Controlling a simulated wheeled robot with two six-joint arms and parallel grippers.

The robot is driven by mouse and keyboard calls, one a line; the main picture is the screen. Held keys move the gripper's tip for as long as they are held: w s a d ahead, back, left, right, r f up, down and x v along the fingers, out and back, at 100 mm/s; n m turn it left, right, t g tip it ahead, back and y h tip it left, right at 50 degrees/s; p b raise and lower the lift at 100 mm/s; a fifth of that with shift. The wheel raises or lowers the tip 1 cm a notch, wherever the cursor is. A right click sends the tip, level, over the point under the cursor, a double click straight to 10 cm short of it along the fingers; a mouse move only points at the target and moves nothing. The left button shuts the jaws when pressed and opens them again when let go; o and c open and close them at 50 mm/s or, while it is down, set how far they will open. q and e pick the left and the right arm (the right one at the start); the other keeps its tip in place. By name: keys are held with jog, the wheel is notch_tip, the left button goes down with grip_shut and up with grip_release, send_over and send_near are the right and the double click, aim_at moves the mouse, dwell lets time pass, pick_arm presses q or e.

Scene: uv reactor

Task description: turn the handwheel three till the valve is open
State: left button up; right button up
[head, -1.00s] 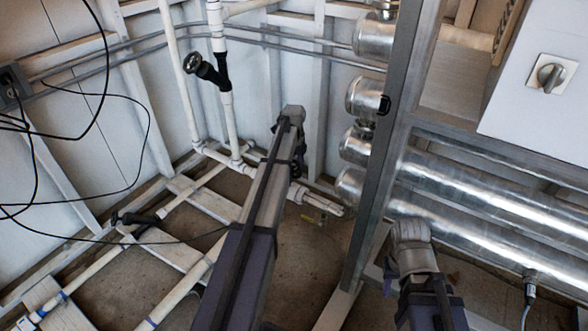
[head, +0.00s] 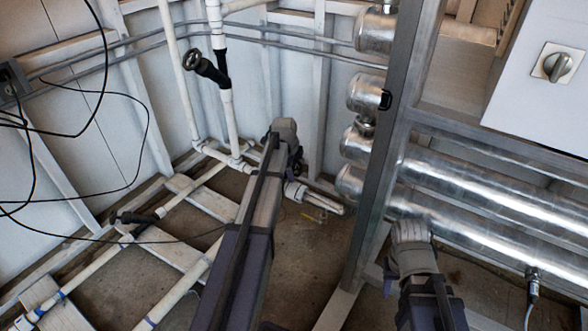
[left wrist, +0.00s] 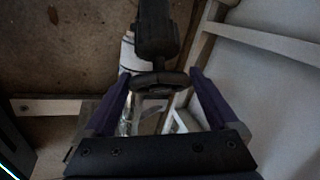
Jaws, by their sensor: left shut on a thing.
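In the left wrist view a dark handwheel (left wrist: 158,80) sits on a black valve body (left wrist: 155,30) joined to a white pipe (left wrist: 127,52). My left gripper (left wrist: 160,76) has its two purple fingers on opposite sides of the wheel and is shut on it. In the head view my left arm reaches down toward the low white pipe with a silver end (head: 318,199). I cannot read the wheel's number or tell how far the valve is open.
Another black handwheel (head: 193,60) is on the upright white pipe at upper left. A black valve (head: 133,217) is on the lower left pipe. Black cables (head: 140,105) hang at left. A metal post (head: 372,190) and silver ducts (head: 485,190) stand at right.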

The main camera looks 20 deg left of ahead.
pick_arm(q)
jog(key=shift+s+d+f+n+t+y+b, duration=0.1)
jog(key=shift+s+f+n+t+y+b, duration=0.05)
jog(key=shift+n+t+b, duration=0.35)
jog(key=shift+s+f+n+t+y+b, duration=0.15)
jog(key=shift+n+t+b, duration=0.15)
jog(key=shift+n+t, duration=0.25)
jog(key=n+t+y+b, duration=0.1)
jog(key=n+t+b, duration=0.1)
jog(key=n+b, duration=0.1)
jog(key=n+t+y+b, duration=0.2)
jog(key=n+b, duration=0.2)
jog(key=shift+w+d+y, duration=0.1)
jog(key=shift+y, duration=0.3)
jog(key=shift+r+n+t+y+b, duration=0.1)
jog(key=shift+n+t+y+b, duration=0.35)
jog(key=shift+n+y+b, duration=0.35)
jog(key=shift+n, duration=0.25)
jog(key=o, duration=1)
jog(key=shift+r, duration=0.1)
jog(key=p+v, duration=0.3)
jog(key=v, duration=0.4)
jog(key=shift+s, duration=0.3)
